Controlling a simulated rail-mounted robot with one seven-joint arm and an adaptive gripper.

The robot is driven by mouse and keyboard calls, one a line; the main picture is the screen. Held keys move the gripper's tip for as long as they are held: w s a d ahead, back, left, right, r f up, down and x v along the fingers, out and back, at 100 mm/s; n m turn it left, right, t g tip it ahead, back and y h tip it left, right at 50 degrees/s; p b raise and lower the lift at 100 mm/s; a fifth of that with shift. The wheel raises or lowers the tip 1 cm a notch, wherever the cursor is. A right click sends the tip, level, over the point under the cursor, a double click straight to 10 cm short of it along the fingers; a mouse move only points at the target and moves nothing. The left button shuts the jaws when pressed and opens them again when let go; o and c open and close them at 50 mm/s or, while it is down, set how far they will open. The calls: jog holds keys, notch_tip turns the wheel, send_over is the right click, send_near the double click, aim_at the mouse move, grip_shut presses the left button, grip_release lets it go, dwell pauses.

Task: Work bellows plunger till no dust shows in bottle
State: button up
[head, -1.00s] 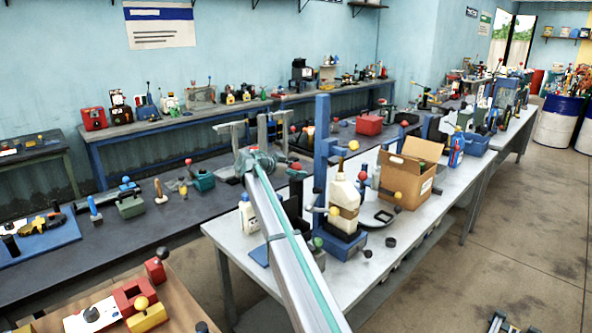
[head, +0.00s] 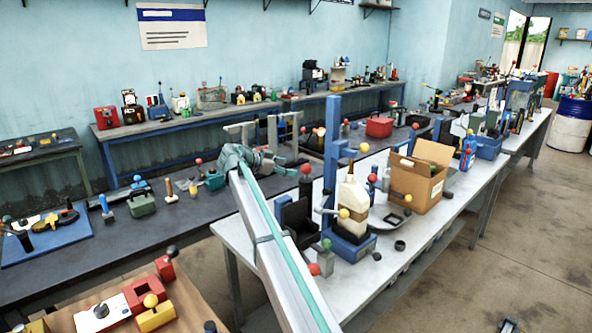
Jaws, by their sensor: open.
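A cream bottle (head: 354,196) with a brown band stands upright on a blue base (head: 350,247) beside a blue column (head: 332,150) on the pale table. Levers with a yellow knob (head: 344,213) and a green knob (head: 327,243) are near it. I cannot tell which part is the bellows plunger, and dust in the bottle is too small to make out. My gripper (head: 282,166) is beyond the end of my pale arm, left of the column and apart from the bottle. It is open and looks empty; its fingers are small and partly hidden.
An open cardboard box (head: 418,180) stands right of the bottle. A dark open holder (head: 298,217) and a grey block with a red knob (head: 314,269) are close to my arm. The pale table (head: 395,262) has free room at its front right.

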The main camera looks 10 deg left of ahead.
jog(key=shift+v, duration=1.1)
